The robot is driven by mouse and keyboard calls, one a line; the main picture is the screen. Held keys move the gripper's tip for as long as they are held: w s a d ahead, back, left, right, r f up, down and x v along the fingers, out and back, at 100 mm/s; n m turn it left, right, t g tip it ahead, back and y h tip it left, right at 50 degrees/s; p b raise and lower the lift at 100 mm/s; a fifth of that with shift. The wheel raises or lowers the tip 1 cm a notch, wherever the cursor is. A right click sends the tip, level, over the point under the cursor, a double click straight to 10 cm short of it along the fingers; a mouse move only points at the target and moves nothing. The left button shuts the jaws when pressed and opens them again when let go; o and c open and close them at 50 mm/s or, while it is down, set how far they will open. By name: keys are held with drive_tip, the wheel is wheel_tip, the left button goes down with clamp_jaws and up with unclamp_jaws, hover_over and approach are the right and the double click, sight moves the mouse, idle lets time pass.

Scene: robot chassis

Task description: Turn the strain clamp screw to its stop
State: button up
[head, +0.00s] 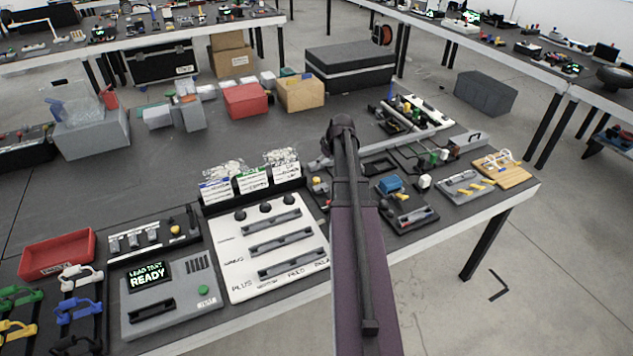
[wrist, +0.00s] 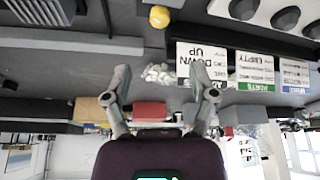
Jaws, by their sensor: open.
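I cannot make out the strain clamp screw for certain in either view. A round yellow knob (head: 317,181) stands just right of the labelled boxes, close to my arm; it also shows at the top of the wrist view (wrist: 159,16). Another yellow knob (head: 174,229) is on the dark switch board at left. My gripper (wrist: 160,74) has its two grey fingers spread with nothing between them. It is in the air, apart from the table things. In the head view my arm crosses the middle and hides part of the bench; the fingers cannot be made out there.
Three labelled boxes with clear bags (head: 250,180) stand behind the white slotted panel (head: 228,255). A grey lead test unit (head: 170,300) reads READY. Fixtures and a wooden board (head: 515,172) fill the right side. Bare tabletop (head: 130,180) lies left of the boxes.

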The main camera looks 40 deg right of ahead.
sight(316, 179)
drive_tip(key=shift+b+x, duration=5.2)
drive_tip(key=shift+x, duration=0.7)
drive_tip(key=shift+w, duration=0.1)
clamp_jaws()
